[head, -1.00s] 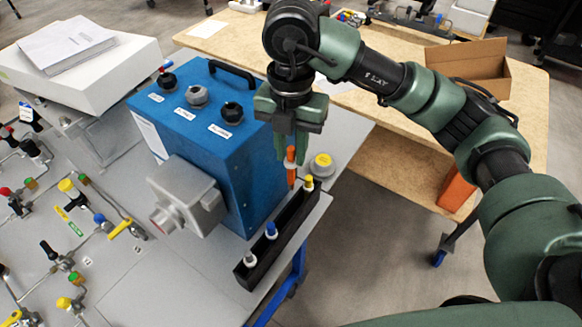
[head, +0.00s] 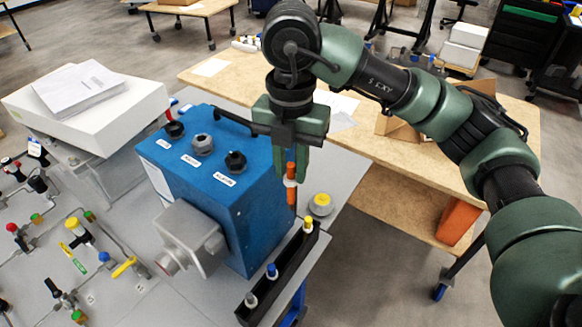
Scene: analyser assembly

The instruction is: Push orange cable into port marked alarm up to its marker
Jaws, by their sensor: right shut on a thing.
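My right gripper (head: 291,160) is shut on the orange cable (head: 291,196) and holds it upright, pointing down, with a white band around it. It hangs in the air beside the right side of the blue analyser box (head: 255,215), over the far end of the black rack. The box top has three round ports: a black one (head: 174,129), a grey one (head: 202,145) and a dark one (head: 236,161). Each has a white label too small to read surely. The cable is apart from all of them. My left gripper is out of view.
The black rack (head: 275,285) holds cables with blue, yellow and white ends. A round yellow-topped piece (head: 321,204) stands right of the box. A black handle (head: 230,117) arches over the box's back edge. A white case (head: 92,118) with papers is at left.

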